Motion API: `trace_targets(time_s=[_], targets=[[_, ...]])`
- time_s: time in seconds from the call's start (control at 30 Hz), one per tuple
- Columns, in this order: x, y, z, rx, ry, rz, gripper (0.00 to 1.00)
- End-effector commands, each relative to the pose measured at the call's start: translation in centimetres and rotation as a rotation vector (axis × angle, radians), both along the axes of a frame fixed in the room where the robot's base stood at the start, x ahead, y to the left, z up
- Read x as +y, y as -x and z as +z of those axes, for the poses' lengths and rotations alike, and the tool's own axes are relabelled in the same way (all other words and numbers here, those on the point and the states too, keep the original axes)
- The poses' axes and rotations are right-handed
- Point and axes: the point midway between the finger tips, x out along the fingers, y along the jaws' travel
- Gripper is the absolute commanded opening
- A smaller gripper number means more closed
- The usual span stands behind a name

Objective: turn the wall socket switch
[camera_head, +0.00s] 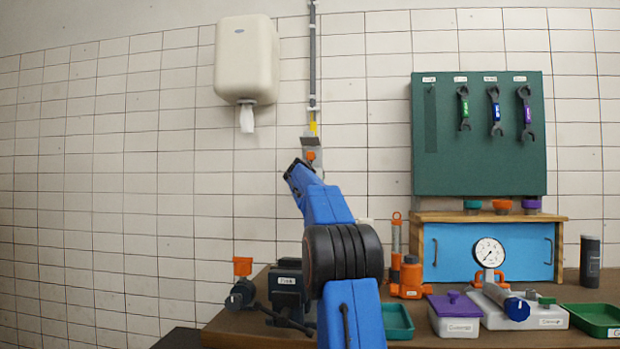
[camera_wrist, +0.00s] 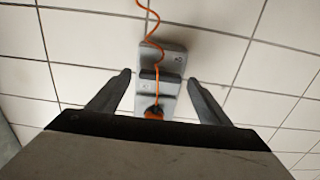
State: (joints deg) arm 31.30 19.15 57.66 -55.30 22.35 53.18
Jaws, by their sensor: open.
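The wall socket (camera_head: 318,158) is a small grey box with a dark lid and an orange part, on the white tiled wall below a vertical conduit. My arm partly hides it in the head view. In the wrist view the grey socket (camera_wrist: 168,87) shows between the fingers of my gripper (camera_wrist: 158,78), with an orange part (camera_wrist: 153,113) at its lower end and an orange cable running across it. My gripper (camera_head: 297,166) is open and empty, in front of the socket's lower part in the head view. I cannot tell whether a finger touches it.
A cream dispenser (camera_head: 246,60) hangs on the wall to the upper left. A green tool board (camera_head: 480,165) with several wrenches hangs on the right. The bench (camera_head: 235,325) below holds a vise (camera_head: 287,285), a gauge (camera_head: 489,253) and trays.

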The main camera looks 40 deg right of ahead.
Motion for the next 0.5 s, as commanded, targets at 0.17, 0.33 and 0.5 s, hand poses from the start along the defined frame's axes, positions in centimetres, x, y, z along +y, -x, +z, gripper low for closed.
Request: trace_targets(time_s=[0.17,0.33,0.5], targets=[[0.02,0.01,0.0,0.0,0.0,0.0,0.5],[0.01,0.02,0.0,0.0,0.0,0.0,0.31],[0.01,0.02,-0.01,0.009,0.008,0.0,0.31]])
